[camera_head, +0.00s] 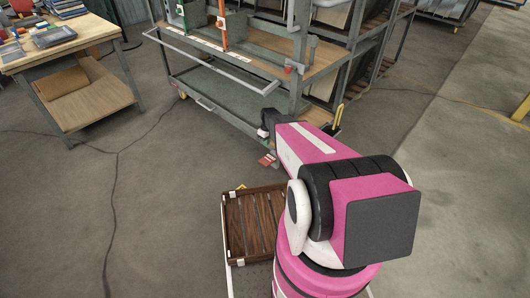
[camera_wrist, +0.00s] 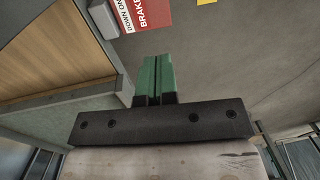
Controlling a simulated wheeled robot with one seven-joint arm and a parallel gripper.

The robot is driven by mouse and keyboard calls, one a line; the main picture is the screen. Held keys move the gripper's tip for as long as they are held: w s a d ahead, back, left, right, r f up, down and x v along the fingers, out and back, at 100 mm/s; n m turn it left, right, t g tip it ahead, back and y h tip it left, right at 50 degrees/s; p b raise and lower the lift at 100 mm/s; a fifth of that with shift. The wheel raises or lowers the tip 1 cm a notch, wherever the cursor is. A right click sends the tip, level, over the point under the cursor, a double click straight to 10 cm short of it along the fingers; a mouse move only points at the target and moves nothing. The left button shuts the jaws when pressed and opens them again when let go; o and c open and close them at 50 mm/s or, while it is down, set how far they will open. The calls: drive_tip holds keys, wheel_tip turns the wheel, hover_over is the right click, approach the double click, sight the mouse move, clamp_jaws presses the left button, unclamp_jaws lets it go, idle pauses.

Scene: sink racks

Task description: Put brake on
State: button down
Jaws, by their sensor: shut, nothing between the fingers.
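A red brake label (camera_wrist: 152,12) with white lettering, reading "BRAKE" and "DOWN ON", shows at the top of the wrist view, partly cut off. In the head view a small red plate (camera_head: 267,160) sits low by the near corner of the green-grey rack (camera_head: 212,82). My gripper (camera_wrist: 153,62) has its green fingers together and empty, below the label in the wrist picture. A gap shows between the fingertips and the label. In the head view my arm reaches to the rack's corner, and the fingertips cannot be made out there.
A wooden workbench (camera_head: 70,42) with flat items stands at the left. A brown slatted tray (camera_head: 254,226) lies in front of me, beside my arm. A yellow piece (camera_head: 338,115) is near the rack's corner. Open concrete floor (camera_head: 160,200) lies between bench and rack.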

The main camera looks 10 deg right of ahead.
sight(263, 163)
drive_tip(key=f, duration=0.8)
drive_tip(key=s+a+f, duration=0.1)
drive_tip(key=f, duration=0.4)
drive_tip(key=shift+a, duration=0.1)
drive_tip(key=shift+f, duration=0.1)
drive_tip(key=shift+s+a+f+t+h, duration=0.15)
drive_tip(key=shift+f+t+h, duration=0.15)
drive_tip(key=shift+f+h, duration=0.1)
drive_tip(key=shift+s+a+f+t+h, duration=0.1)
drive_tip(key=shift+a+f+t+h, duration=0.05)
drive_tip(key=shift+f+t+h, duration=0.85)
drive_tip(key=shift+f+h, duration=0.2)
drive_tip(key=shift+h, duration=0.1)
drive_tip(key=shift+f, duration=0.65)
